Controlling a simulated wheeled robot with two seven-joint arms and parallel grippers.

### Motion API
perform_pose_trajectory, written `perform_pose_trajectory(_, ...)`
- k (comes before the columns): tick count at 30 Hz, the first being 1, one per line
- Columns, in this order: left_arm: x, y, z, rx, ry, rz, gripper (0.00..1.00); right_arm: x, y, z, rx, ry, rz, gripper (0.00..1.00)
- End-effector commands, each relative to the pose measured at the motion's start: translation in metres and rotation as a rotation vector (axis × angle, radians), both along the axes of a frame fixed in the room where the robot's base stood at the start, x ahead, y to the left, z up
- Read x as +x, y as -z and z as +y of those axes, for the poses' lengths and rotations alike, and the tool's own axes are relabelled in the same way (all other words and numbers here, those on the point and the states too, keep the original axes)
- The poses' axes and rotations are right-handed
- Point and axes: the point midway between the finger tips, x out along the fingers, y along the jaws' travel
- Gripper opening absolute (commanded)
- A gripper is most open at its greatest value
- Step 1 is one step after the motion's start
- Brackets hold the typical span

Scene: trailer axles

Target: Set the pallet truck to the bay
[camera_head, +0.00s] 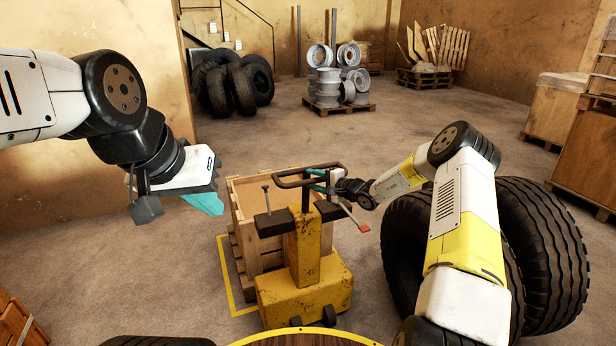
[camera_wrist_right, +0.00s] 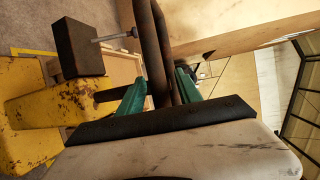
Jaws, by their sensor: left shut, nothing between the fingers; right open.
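The yellow pallet truck (camera_head: 304,285) stands in the middle of the head view, with a dark looped handle (camera_head: 290,182) on top. A wooden crate (camera_head: 246,240) stands directly behind it. A yellow floor line (camera_head: 224,262), apparently the bay marking, shows to the left of crate and truck; the rest is hidden. My right gripper (camera_head: 320,180) is at the handle's right side. In the right wrist view the dark handle bars (camera_wrist_right: 153,50) run between its open teal fingers (camera_wrist_right: 160,92); contact cannot be told. My left gripper (camera_head: 207,203) is shut and empty, left of the handle.
Large tyres (camera_head: 545,255) stand close on the right, behind my right arm. Stacked tyres (camera_head: 233,85) and a pallet of wheel rims (camera_head: 335,80) are at the back. Wooden boxes (camera_head: 555,108) line the right wall. An orange-brown crate (camera_head: 18,322) is at bottom left.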

Motion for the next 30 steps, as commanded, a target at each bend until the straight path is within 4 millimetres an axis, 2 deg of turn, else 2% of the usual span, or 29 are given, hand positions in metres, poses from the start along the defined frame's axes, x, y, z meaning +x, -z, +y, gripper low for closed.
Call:
perform_pose_trajectory(4,0.0,0.0,0.0,0.0,0.0,0.0,0.0,0.01,0.0028,0.0094,-0.001,0.0,0.0,0.41)
perform_pose_trajectory(13,0.0,0.0,0.0,0.0,0.0,0.0,0.0,0.0126,0.0033,0.0113,-0.001,0.001,0.001,0.41)
perform_pose_trajectory(14,0.0,0.0,0.0,0.0,0.0,0.0,0.0,0.0126,0.0033,0.0113,-0.001,0.001,0.001,0.39)
perform_pose_trajectory(20,0.0,0.0,0.0,0.0,0.0,0.0,0.0,0.0124,0.0033,0.0113,-0.001,0.001,0.001,0.0)
perform_pose_trajectory(30,0.0,0.0,0.0,0.0,0.0,0.0,0.0,0.0122,0.0034,0.0111,-0.001,0.001,0.001,0.0)
